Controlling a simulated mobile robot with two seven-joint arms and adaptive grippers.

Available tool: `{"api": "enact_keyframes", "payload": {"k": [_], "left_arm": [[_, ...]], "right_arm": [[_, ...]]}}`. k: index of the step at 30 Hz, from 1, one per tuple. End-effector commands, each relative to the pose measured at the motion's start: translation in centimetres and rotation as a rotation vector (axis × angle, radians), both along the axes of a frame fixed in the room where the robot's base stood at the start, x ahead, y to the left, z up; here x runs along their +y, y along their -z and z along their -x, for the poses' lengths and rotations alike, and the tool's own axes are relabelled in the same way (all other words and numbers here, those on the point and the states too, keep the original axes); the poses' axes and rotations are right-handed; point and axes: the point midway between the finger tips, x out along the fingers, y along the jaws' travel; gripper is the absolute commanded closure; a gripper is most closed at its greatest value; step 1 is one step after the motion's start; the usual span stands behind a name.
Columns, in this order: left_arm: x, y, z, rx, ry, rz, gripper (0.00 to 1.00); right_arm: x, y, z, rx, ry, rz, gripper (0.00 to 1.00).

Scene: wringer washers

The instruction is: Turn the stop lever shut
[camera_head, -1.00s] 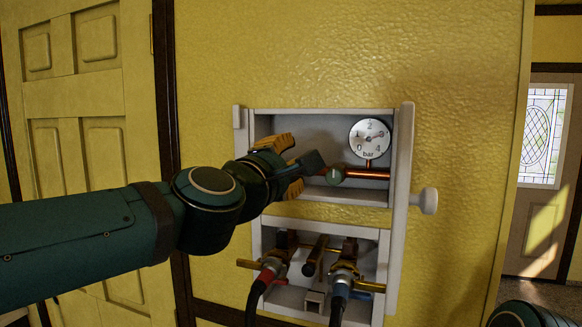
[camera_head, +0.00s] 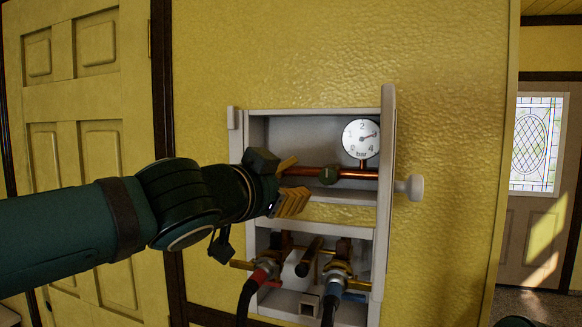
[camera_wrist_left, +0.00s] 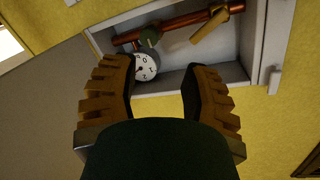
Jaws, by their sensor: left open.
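A brass-coloured lever (camera_wrist_left: 212,36) sits on the copper pipe (camera_wrist_left: 178,28) in the left wrist view, its free end angled away from the pipe. In the head view the gripper covers the pipe's left part, so I cannot make out the lever clearly there. My left gripper (camera_head: 296,183) is at the left of the upper wall box opening. In the left wrist view, its ribbed fingers (camera_wrist_left: 158,68) are spread wide with nothing between them. The lever lies beyond the fingertips, apart from them. My right gripper is not in view.
A pressure gauge (camera_head: 361,138) and a green round fitting (camera_head: 328,175) sit on the pipe. The white box (camera_head: 388,150) frames them, with a white knob (camera_head: 415,187) at its right. Below are taps with a red-collared hose (camera_head: 254,285) and a blue-collared hose (camera_head: 332,294).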

Motion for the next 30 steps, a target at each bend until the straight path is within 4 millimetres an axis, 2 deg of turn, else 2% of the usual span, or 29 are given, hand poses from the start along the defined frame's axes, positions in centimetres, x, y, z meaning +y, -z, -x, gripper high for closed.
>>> {"api": "enact_keyframes", "payload": {"k": [6, 10, 17, 30], "left_arm": [[2.5, -0.8, -0.8, -0.208, -0.09, -0.335, 0.54], [3.2, -1.5, -1.0, -0.278, -0.124, -0.441, 0.54], [3.3, -1.8, -2.0, -0.305, -0.139, -0.485, 0.54], [1.0, -1.7, -9.0, -0.304, -0.138, -0.486, 0.54]], "right_arm": [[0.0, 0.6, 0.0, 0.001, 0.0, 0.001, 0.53], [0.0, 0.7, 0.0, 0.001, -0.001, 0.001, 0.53], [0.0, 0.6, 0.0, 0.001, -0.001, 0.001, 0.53], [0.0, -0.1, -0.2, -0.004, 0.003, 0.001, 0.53]]}}
